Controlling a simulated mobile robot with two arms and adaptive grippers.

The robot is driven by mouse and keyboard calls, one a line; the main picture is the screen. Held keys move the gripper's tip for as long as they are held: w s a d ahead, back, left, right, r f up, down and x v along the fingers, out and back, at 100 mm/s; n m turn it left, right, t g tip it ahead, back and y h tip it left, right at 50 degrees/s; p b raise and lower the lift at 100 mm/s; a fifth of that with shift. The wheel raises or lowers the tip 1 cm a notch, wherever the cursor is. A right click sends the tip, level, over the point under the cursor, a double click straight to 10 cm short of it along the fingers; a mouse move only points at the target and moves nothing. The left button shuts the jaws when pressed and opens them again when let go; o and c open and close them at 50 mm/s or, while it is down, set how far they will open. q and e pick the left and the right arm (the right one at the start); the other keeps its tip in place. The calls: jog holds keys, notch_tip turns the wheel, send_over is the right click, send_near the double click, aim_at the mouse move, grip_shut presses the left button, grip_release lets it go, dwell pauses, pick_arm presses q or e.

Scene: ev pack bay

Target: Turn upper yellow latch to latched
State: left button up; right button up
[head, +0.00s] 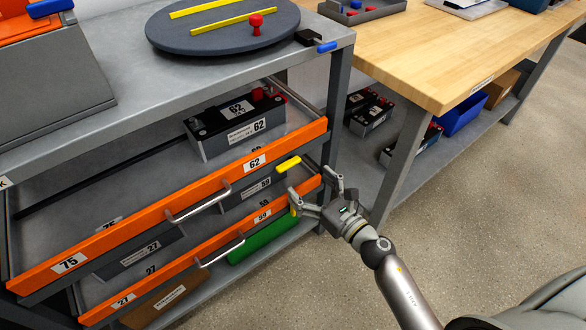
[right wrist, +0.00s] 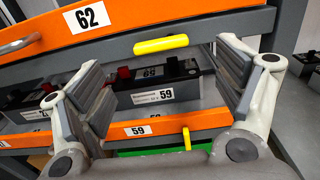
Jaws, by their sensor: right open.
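The upper yellow latch (head: 288,164) sits at the right end of the upper orange drawer front, just below its edge. In the right wrist view the upper yellow latch (right wrist: 161,45) lies nearly horizontal, ahead of the fingers and a little above the middle of the gap. My right gripper (head: 311,184) is open and empty, in front of the rack's right side and below and right of that latch. Its two fingers also frame the right wrist view (right wrist: 160,90). A lower yellow latch (right wrist: 186,139) hangs upright on the lower orange drawer front. My left gripper is not in view.
The upper drawer front (head: 190,207) carries a metal handle (head: 199,203); the lower front (head: 180,262) has another. Batteries (head: 240,122) stand in the drawers. A grey rack post (head: 336,115) is close to my right gripper. A wooden bench (head: 455,60) stands right; floor (head: 470,215) is clear.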

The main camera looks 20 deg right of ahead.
aim_at(291, 166)
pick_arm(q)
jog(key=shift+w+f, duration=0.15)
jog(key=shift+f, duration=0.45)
pick_arm(e)
jog(key=x, duration=0.7)
jog(key=shift+f, duration=0.1)
jog(key=c, duration=1)
jog(key=shift+c, duration=0.2)
